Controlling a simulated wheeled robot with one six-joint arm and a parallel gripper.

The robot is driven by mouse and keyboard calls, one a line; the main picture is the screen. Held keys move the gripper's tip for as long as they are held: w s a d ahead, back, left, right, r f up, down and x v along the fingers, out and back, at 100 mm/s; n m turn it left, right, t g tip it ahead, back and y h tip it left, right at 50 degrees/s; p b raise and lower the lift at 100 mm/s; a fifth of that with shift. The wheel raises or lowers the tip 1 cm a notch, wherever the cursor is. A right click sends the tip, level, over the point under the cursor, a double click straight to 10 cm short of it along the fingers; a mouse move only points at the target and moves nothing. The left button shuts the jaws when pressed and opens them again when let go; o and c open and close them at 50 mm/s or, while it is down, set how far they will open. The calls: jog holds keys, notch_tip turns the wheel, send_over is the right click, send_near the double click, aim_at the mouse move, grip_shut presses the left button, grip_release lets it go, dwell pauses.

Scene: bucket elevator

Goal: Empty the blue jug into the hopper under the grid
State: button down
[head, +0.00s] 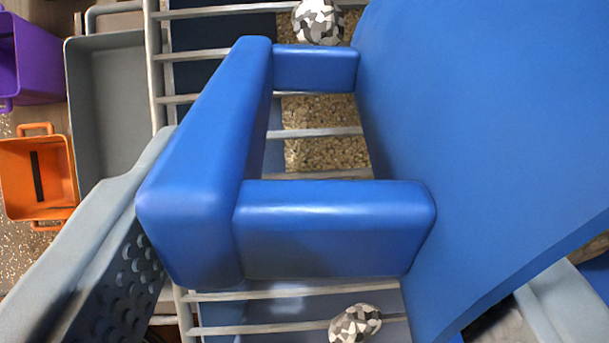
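The blue jug (470,130) fills the right of the view, close to the camera. Its square blue handle (205,165) sticks out to the left over the grid. The grid (225,12) of pale bars lies below, with tan grains in the hopper (325,152) under it. My gripper (305,215) is around the handle side of the jug. Its left finger, with a perforated pad, is beside the handle's outer bar; contact is unclear. A grey part at lower right looks like the other finger, mostly hidden by the jug. No finger shows inside the handle loop. The jug's mouth is not visible.
Mottled grey-and-white lumps lie on the grid, one at the top (318,20) and one at the bottom (355,323). A grey tray (108,100), an orange bin (38,178) and a purple bin (35,60) stand at the left.

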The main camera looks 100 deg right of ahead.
jog(key=shift+d+f+t+y, duration=0.1)
jog(key=shift+f+t+y, duration=0.15)
jog(key=shift+y, duration=0.3)
jog(key=shift+d+f+t+y, duration=0.15)
jog(key=shift+t+y, duration=0.2)
jog(key=shift+y, duration=0.2)
jog(key=shift+s+d+f+t+y, duration=0.15)
jog(key=shift+f+t+y, duration=0.25)
jog(key=shift+y, duration=0.2)
jog(key=shift+s+d+f+t+y, duration=0.15)
jog(key=shift+f+t+y, duration=0.2)
jog(key=shift+y, duration=0.25)
jog(key=shift+s+d+f+t+y, duration=0.1)
jog(key=shift+d+f+t+y, duration=0.2)
jog(key=shift+f+y, duration=0.4)
jog(key=shift+s+d+f+t+y, duration=0.15)
jog(key=shift+d+f+t+y, duration=0.2)
jog(key=shift+f+y, duration=0.35)
jog(key=shift+s+d+f+t+y, duration=0.1)
jog(key=shift+d+f+t+y, duration=0.2)
jog(key=shift+f+y, duration=0.35)
jog(key=shift+s+d+r+t+y, duration=0.3)
jog(key=shift+d+t+y, duration=0.15)
jog(key=shift+y, duration=0.2)
